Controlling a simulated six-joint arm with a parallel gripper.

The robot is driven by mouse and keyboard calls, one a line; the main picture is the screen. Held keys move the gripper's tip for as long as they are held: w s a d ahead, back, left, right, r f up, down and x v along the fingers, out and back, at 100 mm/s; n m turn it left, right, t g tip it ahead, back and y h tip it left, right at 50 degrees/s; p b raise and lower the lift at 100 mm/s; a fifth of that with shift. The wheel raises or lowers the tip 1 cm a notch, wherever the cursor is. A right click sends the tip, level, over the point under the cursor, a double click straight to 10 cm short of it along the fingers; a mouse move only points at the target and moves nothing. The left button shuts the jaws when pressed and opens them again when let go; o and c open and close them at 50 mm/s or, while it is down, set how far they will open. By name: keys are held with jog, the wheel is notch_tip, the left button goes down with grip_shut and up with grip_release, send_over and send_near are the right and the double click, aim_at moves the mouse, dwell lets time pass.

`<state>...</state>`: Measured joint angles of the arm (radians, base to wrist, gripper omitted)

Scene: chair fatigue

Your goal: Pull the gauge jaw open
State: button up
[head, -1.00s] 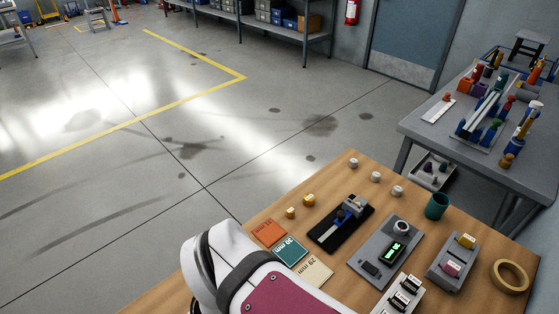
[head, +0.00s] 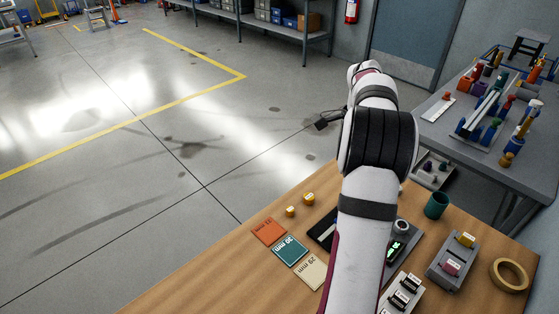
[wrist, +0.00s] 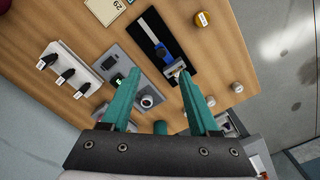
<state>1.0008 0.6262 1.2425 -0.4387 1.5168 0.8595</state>
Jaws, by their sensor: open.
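The gauge lies on a black base (wrist: 149,29) with a blue slide (wrist: 161,50) along it. A small metallic jaw block (wrist: 174,68) stands near the end of the slide, close to my right-hand fingertip in the wrist view. I cannot tell whether they touch. In the head view only a corner of the black base (head: 321,229) shows, because my arm covers the rest. My gripper (wrist: 159,76) is open with nothing between its teal fingers, above the table. Its fingers are hidden in the head view.
A grey device with a green display (head: 396,245) stands beside the gauge. Labelled cards (head: 290,250), small yellow-topped weights (head: 300,204), a teal cup (head: 437,205), a block holder (head: 452,262) and a tape roll (head: 510,276) share the wooden table. A second bench stands at right.

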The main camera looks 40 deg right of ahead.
jog(key=shift+m, duration=0.3)
jog(key=f, duration=0.5)
jog(key=d+f, duration=0.1)
jog(key=f, duration=1)
jog(key=shift+s+d+f, duration=0.2)
jog(key=shift+s+d, duration=0.05)
jog(key=shift+s, duration=0.15)
grip_shut()
jog(key=shift+r, duration=0.1)
